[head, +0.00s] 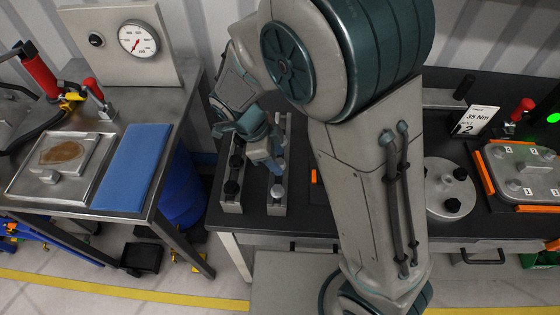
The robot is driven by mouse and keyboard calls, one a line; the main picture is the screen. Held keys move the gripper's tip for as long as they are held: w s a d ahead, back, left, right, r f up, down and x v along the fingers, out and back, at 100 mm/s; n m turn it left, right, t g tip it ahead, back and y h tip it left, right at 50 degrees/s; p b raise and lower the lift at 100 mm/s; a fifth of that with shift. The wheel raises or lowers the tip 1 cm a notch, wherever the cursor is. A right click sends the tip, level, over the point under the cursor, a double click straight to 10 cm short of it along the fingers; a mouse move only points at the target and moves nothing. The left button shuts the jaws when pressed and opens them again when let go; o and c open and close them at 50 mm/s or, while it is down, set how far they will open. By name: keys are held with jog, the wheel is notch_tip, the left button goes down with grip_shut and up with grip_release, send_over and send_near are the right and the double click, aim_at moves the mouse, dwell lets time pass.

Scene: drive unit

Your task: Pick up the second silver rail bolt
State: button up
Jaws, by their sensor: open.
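A rail (277,208) on the dark bench holds a silver bolt (278,190) standing upright near its front end. My gripper (266,155) is open above this rail, behind the front silver bolt. Its blue-grey fingers cover the middle of the rail, so any bolt there is hidden. I see nothing held between the fingers. A second rail (232,207) to the left carries several black bolts, one (231,188) near its front end.
My arm blocks the bench centre. To its right are a round metal plate (447,190) with black knobs, a "35 Nm" sign (476,120) and an orange-edged fixture (528,168). On the left, a metal table holds a blue pad (133,168) and a gauge (138,38).

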aim_at(278, 161)
jog(key=shift+d+f, duration=0.1)
jog(key=shift+f, duration=0.15)
grip_shut()
jog(key=shift+r, duration=0.1)
jog(key=shift+r, duration=0.4)
jog(key=r+b, duration=0.1)
jog(key=r, duration=0.2)
jog(key=shift+d+r, duration=0.15)
jog(key=shift+d, duration=0.05)
jog(key=d+r+b, duration=0.2)
jog(key=d+r, duration=0.5)
jog(key=d, duration=0.4)
jog(key=shift+s+d, duration=0.15)
jog(key=shift+s, duration=0.3)
